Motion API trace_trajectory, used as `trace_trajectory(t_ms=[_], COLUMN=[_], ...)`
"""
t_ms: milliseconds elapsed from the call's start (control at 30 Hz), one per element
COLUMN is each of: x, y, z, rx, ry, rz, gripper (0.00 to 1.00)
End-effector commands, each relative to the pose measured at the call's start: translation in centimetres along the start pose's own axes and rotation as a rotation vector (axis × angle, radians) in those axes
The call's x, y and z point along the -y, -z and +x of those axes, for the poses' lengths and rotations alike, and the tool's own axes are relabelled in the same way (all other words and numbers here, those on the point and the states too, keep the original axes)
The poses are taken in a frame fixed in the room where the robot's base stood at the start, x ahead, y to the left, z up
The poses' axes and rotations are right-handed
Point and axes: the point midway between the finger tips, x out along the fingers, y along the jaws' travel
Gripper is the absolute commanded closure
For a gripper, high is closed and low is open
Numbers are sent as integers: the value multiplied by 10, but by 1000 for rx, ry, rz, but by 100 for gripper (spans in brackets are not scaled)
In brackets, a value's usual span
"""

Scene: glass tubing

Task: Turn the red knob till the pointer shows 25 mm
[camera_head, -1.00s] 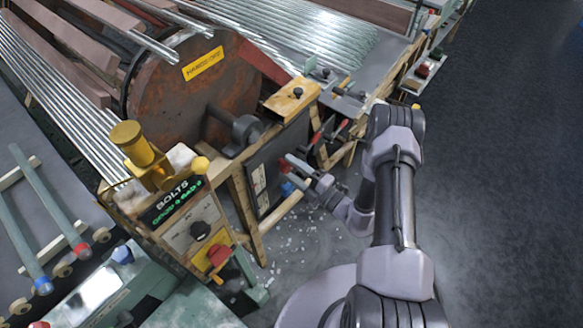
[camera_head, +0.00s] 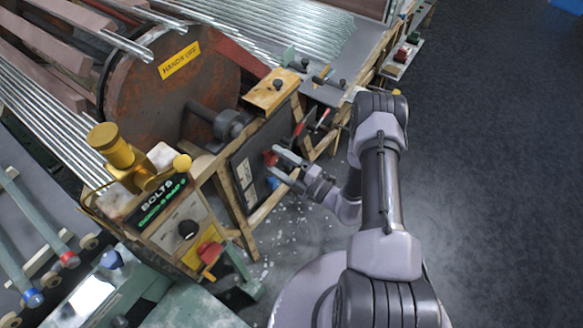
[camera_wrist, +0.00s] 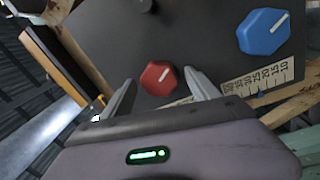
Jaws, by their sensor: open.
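The red knob (camera_wrist: 158,77), with a white line on its face, sits on a dark panel (camera_wrist: 200,40) and also shows in the head view (camera_head: 270,158). My gripper (camera_wrist: 159,84) is open, its fingertips to either side of the red knob; I cannot tell whether they touch it. My gripper shows at the panel in the head view (camera_head: 276,163). A pale scale strip (camera_wrist: 262,79) with printed numbers appears upside down along the panel's edge. My right finger hides part of it, and I cannot make out a pointer on it.
A blue knob (camera_wrist: 264,31) with a white line is right of the red one. A wooden frame (camera_head: 240,200) holds the panel. A rusty drum (camera_head: 165,95) stands behind it, and a BOLTS box (camera_head: 170,235) is at its left. Dark floor (camera_head: 490,180) is clear at right.

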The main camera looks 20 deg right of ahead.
Motion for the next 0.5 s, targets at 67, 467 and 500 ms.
trace_trajectory(t_ms=[67, 467, 500], x=[-2, -2, -2], y=[-1, 0, 0], z=[-15, -138, -146], rx=[6, 7, 7], ry=[0, -3, -3], rz=[3, 0, 0], gripper=[31, 31, 31])
